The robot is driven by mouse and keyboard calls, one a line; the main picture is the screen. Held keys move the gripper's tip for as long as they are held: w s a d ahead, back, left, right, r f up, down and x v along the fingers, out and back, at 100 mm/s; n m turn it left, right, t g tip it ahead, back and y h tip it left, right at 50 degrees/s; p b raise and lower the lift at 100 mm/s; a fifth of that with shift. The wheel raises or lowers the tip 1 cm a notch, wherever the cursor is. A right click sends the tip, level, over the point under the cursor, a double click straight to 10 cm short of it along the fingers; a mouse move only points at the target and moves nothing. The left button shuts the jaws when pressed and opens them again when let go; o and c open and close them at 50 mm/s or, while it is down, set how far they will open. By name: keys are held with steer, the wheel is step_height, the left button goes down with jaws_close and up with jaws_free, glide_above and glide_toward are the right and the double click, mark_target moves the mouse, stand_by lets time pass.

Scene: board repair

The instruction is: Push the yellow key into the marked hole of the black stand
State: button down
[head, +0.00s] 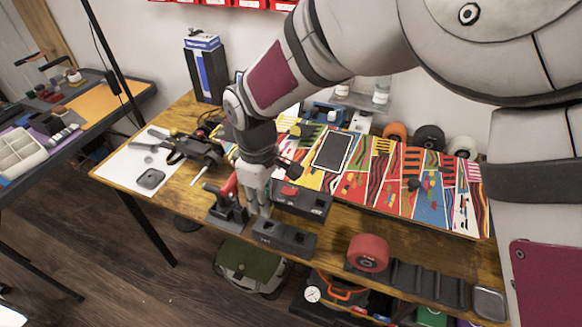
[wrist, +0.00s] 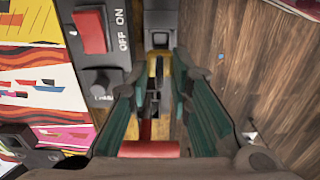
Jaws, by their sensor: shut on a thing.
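My gripper (head: 258,208) points down at the front edge of the wooden table. In the wrist view, its teal-padded fingers (wrist: 155,88) close in around a narrow piece with yellow on it, which I take to be the yellow key (wrist: 152,68); most of it is hidden between the fingers. In the head view the key cannot be made out. A dark block, likely this stand, shows beyond the fingers in the wrist view (wrist: 160,22). I cannot tell which hole is marked, or whether the key touches the stand.
A black switch box (head: 315,207) with a red ON/OFF rocker sits close behind the stand. A red-handled clamp (head: 228,208) stands just left of my gripper. A colourful board (head: 385,185) lies behind. A red wheel (head: 368,253) and black tray (head: 430,283) are at right.

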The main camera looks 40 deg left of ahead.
steer(key=shift+f+b, duration=0.85)
steer(key=shift+f, duration=0.9)
steer(key=shift+f+b, duration=0.6)
steer(key=shift+f, duration=0.45)
stand_by(0.5)
steer(key=shift+w+d+f+b, duration=0.1)
steer(key=shift+w+f+b, duration=0.25)
steer(key=shift+f, duration=0.2)
stand_by(1.5)
